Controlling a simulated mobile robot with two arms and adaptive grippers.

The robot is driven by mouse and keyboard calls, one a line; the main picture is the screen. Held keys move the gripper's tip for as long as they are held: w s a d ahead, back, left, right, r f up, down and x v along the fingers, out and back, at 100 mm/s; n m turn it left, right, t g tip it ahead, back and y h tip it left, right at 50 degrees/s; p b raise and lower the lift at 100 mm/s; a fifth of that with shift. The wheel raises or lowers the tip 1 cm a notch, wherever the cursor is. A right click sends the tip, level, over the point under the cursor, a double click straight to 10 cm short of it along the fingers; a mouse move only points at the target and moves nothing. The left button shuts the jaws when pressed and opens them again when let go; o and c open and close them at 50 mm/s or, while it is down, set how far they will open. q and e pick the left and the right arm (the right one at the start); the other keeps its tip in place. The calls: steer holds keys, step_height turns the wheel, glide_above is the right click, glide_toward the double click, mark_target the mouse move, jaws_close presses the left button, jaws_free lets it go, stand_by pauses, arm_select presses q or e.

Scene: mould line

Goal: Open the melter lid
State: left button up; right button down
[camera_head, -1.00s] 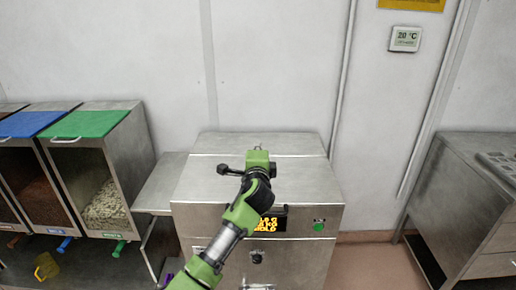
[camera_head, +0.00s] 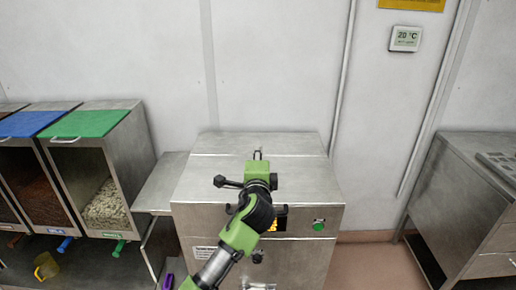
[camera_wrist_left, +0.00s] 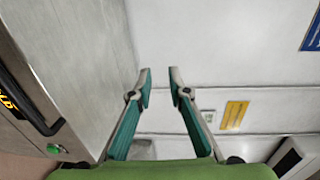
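The melter (camera_head: 310,255) is a steel cabinet in the middle of the head view, with a display partly hidden behind my arm and a green button on its front. Its flat steel lid (camera_head: 310,185) lies down on top. My left gripper (camera_head: 258,153) is over the lid, pointing toward the back wall. In the left wrist view its fingers (camera_wrist_left: 161,82) are apart with nothing between them, and the melter's steel surface (camera_wrist_left: 75,60) is beside them on the left. I cannot tell whether a finger touches the lid. My right gripper is not in view.
Steel bins with a green lid (camera_head: 88,124) and a blue lid (camera_head: 28,124) stand on the left. A narrow side shelf (camera_head: 160,185) adjoins the melter. A steel bench (camera_head: 460,200) stands on the right, with a floor gap between. The wall is close behind.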

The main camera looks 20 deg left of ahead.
arm_select(q)
steer(key=v, duration=0.6)
steer(key=shift+s, duration=0.2)
steer(key=shift+c, duration=0.2)
